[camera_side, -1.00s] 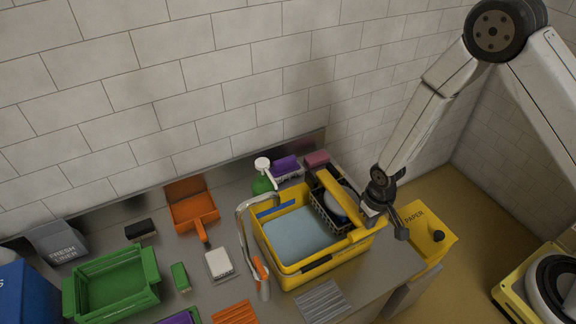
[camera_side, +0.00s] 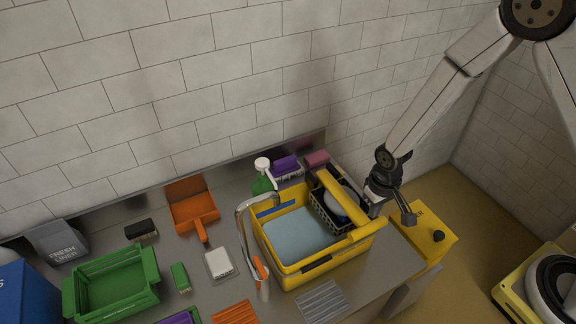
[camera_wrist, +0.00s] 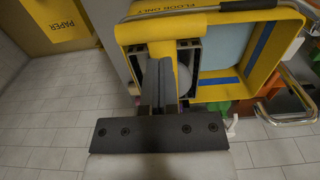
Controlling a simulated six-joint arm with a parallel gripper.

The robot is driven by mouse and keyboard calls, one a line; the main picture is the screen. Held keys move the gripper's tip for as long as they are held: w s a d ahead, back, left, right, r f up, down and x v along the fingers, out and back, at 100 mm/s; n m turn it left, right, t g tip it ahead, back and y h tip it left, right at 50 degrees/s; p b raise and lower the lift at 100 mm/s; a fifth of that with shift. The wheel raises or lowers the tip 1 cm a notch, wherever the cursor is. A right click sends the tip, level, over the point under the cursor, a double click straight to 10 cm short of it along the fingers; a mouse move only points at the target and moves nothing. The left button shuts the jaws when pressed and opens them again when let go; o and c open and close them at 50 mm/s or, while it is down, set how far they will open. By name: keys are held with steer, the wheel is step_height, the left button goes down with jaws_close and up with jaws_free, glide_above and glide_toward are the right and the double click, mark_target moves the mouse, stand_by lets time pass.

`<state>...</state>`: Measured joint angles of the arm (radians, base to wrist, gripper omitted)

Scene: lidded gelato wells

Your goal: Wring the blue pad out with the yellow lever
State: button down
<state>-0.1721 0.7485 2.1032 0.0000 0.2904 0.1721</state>
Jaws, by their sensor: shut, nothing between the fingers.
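The yellow bucket (camera_side: 300,270) stands on the grey counter and holds pale blue water (camera_side: 295,235). A black slatted wringer basket (camera_side: 325,212) sits at its right end, with a rounded pale blue-grey thing (camera_side: 345,203) inside, which looks like the blue pad. The yellow lever (camera_side: 337,197) slants over the basket. In the wrist view a yellow bar, apparently the lever (camera_wrist: 160,50), lies beyond my fingers. My gripper (camera_side: 407,216) is shut and empty, just right of the bucket; its fingers (camera_wrist: 159,90) hide part of the basket in the wrist view.
A yellow PAPER bin (camera_side: 430,240) stands below right. A green crate (camera_side: 112,285), an orange dustpan (camera_side: 192,210) and a white pad (camera_side: 219,263) lie left. A tiled wall rises behind.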

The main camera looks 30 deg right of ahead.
steer(key=shift+r, duration=1.45)
steer(key=s+d+r+t, duration=0.1)
steer(key=s+d+r, duration=0.2)
steer(key=r, duration=0.3)
steer(key=s+d+r+t, duration=0.1)
steer(key=s+d+r, duration=0.2)
steer(key=r, duration=0.4)
steer(key=shift+s+t, duration=0.3)
steer(key=shift+s, duration=0.5)
steer(key=shift+d, duration=0.1)
